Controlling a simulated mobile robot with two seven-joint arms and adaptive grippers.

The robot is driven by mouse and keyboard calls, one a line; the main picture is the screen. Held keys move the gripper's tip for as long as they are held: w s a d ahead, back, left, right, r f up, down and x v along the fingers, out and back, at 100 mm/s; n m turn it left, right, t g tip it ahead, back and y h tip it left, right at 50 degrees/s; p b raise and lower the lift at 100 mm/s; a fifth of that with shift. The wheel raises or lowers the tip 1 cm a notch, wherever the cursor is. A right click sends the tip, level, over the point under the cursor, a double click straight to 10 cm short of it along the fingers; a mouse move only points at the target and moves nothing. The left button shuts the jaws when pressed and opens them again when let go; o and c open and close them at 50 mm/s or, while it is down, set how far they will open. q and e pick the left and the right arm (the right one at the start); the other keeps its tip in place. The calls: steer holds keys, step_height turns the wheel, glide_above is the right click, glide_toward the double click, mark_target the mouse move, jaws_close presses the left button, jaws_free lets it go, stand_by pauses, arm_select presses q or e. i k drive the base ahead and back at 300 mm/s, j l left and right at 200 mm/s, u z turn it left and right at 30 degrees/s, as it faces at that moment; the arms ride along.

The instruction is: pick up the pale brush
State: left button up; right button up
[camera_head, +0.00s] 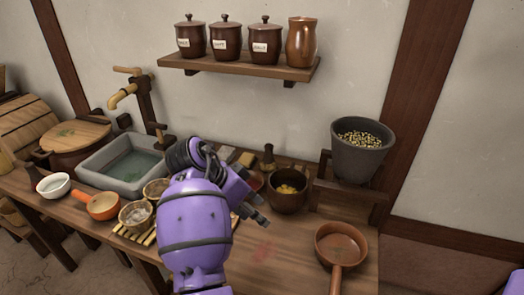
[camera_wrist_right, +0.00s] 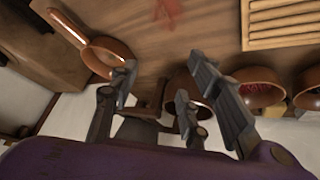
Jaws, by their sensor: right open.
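I cannot make out the pale brush for certain. In the head view a small upright brush-like thing (camera_head: 268,157) with a brown handle stands at the back of the bench, left of the brown pot. A small pale tan block (camera_head: 247,158) lies left of it, partly hidden by my arm; I cannot tell what it is. My right gripper (camera_head: 255,211) is over the middle of the bench, in front of both and left of the pot. In the right wrist view my right gripper (camera_wrist_right: 165,82) has spread, empty fingers. My left gripper is not in view.
A brown pot with yellow contents (camera_head: 288,190) and a long-handled pan (camera_head: 341,245) stand right of my gripper. A grey bucket (camera_head: 360,158) is on a raised stand. Bowls and a slatted mat (camera_wrist_right: 277,22) lie left. Bare bench surrounds a red stain (camera_head: 262,250).

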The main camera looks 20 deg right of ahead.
mark_target(267, 164)
steer(key=i, duration=1.05)
